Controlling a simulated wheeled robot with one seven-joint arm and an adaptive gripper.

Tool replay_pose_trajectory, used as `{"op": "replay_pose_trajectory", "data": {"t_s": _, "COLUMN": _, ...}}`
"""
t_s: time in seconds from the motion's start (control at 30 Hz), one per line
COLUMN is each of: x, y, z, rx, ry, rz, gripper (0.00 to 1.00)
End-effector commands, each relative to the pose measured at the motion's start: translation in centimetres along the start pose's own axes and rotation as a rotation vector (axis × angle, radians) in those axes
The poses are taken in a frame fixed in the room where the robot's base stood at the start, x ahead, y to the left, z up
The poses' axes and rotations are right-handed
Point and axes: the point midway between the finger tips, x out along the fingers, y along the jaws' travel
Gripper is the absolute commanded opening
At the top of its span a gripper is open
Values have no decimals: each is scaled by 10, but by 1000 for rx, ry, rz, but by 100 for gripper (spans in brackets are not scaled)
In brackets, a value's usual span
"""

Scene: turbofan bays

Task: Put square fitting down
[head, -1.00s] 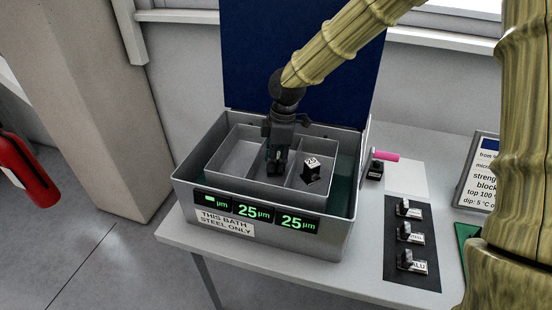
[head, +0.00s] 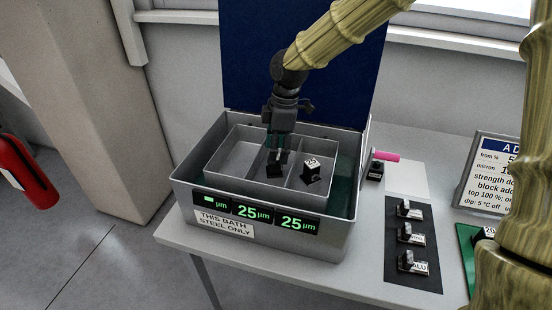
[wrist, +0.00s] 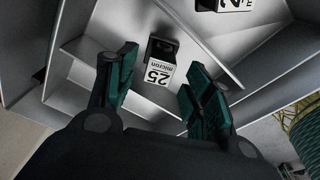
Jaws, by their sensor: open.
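The square fitting is a small dark block with a white label reading 25 micron (wrist: 160,70). It sits in the middle compartment of the grey divided tray (head: 240,180) inside the bath; in the head view the fitting (head: 277,168) shows just below my fingers. My gripper (head: 278,150) is open above it. In the wrist view my gripper (wrist: 158,88) has its green-padded fingers spread to either side of the fitting, with gaps between fingers and block. A second labelled block (head: 311,171) stands in the right compartment, and also shows in the wrist view (wrist: 225,5).
The bath (head: 205,195) bears green displays and a sign reading THIS BATH STEEL ONLY (head: 225,223). Its blue lid (head: 250,60) stands open behind. A dark mat (head: 412,250) with several labelled blocks lies to the right. The left compartment is empty.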

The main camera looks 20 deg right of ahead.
Motion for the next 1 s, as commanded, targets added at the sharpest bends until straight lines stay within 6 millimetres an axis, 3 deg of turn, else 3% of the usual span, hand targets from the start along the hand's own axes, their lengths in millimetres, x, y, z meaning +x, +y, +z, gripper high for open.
{"op": "replay_pose_trajectory", "data": {"t_s": 0.2, "x": -37, "y": 1, "z": 0, "rx": 0, "ry": 2, "rz": 4, "gripper": 52}}
{"op": "replay_pose_trajectory", "data": {"t_s": 0.43, "x": -67, "y": 1, "z": 0, "rx": 2, "ry": 1, "rz": 2, "gripper": 52}}
{"op": "replay_pose_trajectory", "data": {"t_s": 0.63, "x": -78, "y": 0, "z": 0, "rx": 0, "ry": 0, "rz": 1, "gripper": 52}}
{"op": "replay_pose_trajectory", "data": {"t_s": 1.0, "x": -79, "y": 0, "z": 0, "rx": 1, "ry": 0, "rz": 0, "gripper": 52}}
